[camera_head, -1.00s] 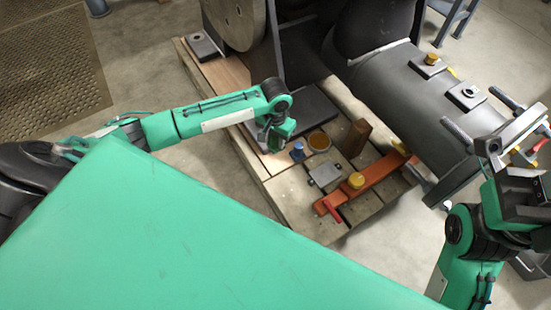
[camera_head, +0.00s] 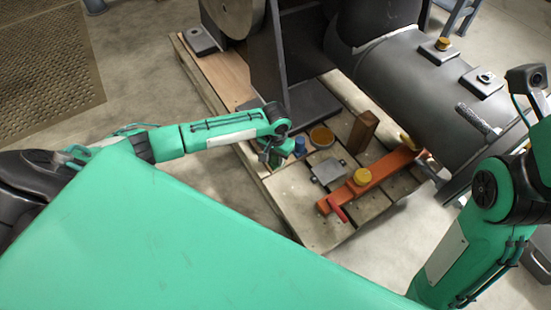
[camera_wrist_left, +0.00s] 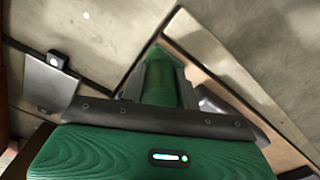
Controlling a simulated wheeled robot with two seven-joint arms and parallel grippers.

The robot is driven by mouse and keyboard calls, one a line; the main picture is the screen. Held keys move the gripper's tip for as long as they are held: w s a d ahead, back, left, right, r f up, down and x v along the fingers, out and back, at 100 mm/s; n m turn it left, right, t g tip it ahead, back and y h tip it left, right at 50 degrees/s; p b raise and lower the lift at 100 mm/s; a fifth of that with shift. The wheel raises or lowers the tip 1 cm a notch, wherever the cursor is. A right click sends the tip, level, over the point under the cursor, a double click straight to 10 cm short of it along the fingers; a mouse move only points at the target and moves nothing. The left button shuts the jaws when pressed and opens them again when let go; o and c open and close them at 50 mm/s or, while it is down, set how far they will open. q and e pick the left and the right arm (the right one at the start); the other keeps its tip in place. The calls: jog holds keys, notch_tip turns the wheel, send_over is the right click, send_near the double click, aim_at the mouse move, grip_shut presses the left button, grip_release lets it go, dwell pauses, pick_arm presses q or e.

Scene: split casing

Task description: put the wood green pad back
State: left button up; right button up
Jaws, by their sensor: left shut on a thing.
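My left gripper (camera_head: 272,158) hangs over the near left part of the wooden pallet, left of the blue knob. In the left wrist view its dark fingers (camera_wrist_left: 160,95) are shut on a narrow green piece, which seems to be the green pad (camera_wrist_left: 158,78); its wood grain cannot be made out. In the head view the pad cannot be told apart from the green gripper.
On the pallet (camera_head: 290,190) stand a blue knob (camera_head: 300,146), an amber dish (camera_head: 322,137), a brown wood block (camera_head: 362,130), a grey block (camera_head: 328,172) and an orange bar (camera_head: 370,180) with a yellow knob. The dark casing (camera_head: 425,95) rises behind.

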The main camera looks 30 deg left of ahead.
pick_arm(q)
jog(key=shift+f, duration=0.1)
jog(key=o, duration=0.9)
